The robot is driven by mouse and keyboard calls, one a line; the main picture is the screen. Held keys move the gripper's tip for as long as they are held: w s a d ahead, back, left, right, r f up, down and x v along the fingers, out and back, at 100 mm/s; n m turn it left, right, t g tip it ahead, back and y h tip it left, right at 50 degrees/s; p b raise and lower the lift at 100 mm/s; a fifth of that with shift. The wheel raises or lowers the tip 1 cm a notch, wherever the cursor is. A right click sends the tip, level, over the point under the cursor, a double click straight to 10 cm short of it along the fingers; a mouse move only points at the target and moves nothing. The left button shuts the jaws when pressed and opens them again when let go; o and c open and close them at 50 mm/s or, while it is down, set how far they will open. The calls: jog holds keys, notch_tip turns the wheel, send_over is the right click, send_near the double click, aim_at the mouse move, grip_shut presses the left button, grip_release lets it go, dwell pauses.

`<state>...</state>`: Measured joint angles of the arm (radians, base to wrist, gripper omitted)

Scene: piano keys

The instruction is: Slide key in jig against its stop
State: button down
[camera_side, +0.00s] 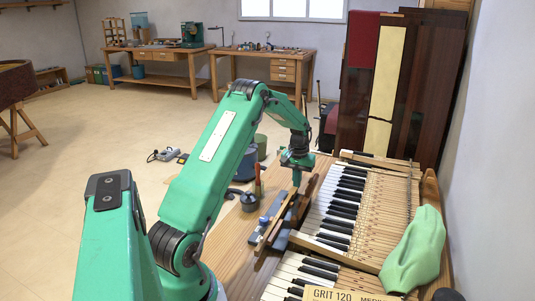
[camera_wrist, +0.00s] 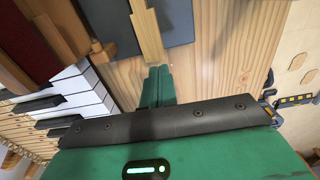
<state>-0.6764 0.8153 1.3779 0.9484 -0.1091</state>
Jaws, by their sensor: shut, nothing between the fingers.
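The jig shows as a blue-grey block (camera_side: 265,217) on the wooden bench in the side view. A long wooden key (camera_side: 273,228) lies along it. In the wrist view a wooden bar, which looks like the key (camera_wrist: 148,35), runs between dark grey slabs of the jig (camera_wrist: 180,22). My gripper (camera_side: 297,182) points down near the far end of the key. Its green fingers (camera_wrist: 158,85) are together with nothing between them. The fingertips appear close to the bar's near end; I cannot tell whether they touch it. The stop cannot be made out.
The piano keyboard (camera_side: 340,205) lies to the right of the jig, with a green cloth (camera_side: 413,250) on its right side. A sandpaper sheet (camera_side: 345,295) is at the front. Bare bench (camera_wrist: 225,60) shows right of the fingers.

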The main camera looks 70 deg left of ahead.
aim_at(293, 189)
jog(key=shift+s+d, duration=1.3)
jog(key=shift+d, duration=0.05)
dwell(3.6)
jog(key=shift+w+a, duration=0.45)
dwell(0.3)
jog(key=shift+r, duration=0.2)
jog(key=shift+r, duration=3.35)
